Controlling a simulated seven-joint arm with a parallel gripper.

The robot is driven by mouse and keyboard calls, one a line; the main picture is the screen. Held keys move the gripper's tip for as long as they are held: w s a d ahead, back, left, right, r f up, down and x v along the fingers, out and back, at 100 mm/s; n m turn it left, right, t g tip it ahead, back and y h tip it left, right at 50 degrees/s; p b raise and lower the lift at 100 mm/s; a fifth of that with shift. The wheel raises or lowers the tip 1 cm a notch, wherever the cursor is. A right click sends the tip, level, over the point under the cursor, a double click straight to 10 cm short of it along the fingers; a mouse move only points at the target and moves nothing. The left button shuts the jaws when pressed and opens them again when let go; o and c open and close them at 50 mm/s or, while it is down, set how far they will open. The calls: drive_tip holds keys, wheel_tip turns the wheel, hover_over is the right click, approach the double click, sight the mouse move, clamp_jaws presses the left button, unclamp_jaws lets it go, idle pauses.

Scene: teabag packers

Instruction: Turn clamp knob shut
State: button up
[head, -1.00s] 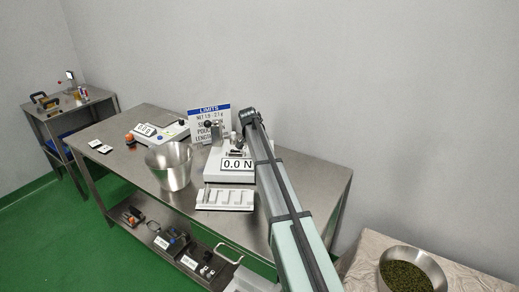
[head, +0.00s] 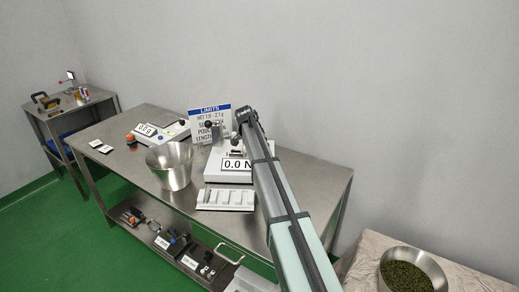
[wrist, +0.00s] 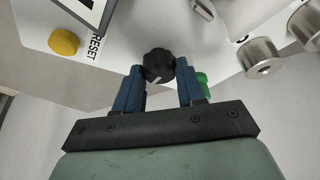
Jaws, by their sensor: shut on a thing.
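In the wrist view, a dark, lobed clamp knob (wrist: 157,62) with a light mark on it sits between the blue fingertips of my gripper (wrist: 161,72). The fingers are shut on the knob from both sides. The knob is on the white force tester (wrist: 215,62), which also shows in the head view (head: 213,172) with its "0.0 N" display. In the head view my arm crosses in front of the tester's right side. The fingers and the knob cannot be made out there.
A yellow RESET button (wrist: 64,42) and metal cylinders (wrist: 260,57) are near the knob. A white slotted rack (head: 226,207) stands in front of the tester. A metal bucket (head: 172,175), a scale (head: 168,133) and a limits sign (head: 210,118) are to its left. The table's right end is clear.

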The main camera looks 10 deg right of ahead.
drive_tip(key=o, duration=1)
drive_tip(key=shift+o, duration=0.2)
drive_tip(key=v, duration=1.3)
drive_tip(key=shift+r, duration=0.4)
drive_tip(key=shift+s+a, duration=0.15)
drive_tip(key=shift+a, duration=0.05)
